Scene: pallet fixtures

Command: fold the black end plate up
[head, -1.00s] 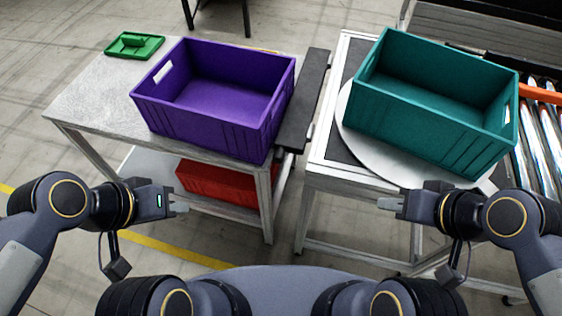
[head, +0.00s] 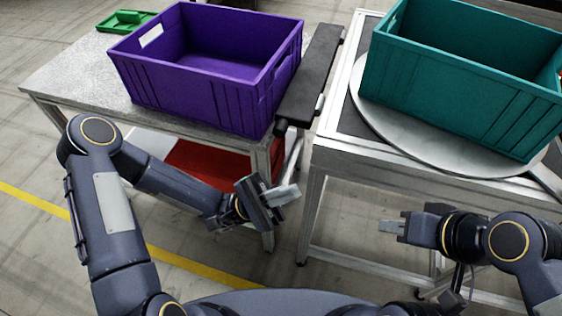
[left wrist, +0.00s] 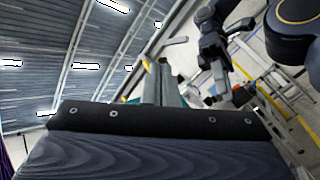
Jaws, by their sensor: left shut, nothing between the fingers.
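The black end plate (head: 311,82) is a long dark flap along the right end of the grey table (head: 75,83), beside the purple crate. It lies roughly level with the table top, in the gap before the second table. My left gripper (head: 286,195) is shut and empty, below and in front of the plate's near end and apart from it. The left wrist view shows the shut gripper (left wrist: 165,85) pointing upward, with the plate not clearly visible there. My right gripper (head: 391,227) is at the lower right, away from the plate; its fingers look close together.
A purple crate (head: 190,92) stands on the left table close to the plate. A teal crate (head: 455,92) stands on a round turntable (head: 385,125) on the right table (head: 345,152). A red crate (head: 210,165) sits on the lower shelf. A green tray (head: 125,22) lies at the back left.

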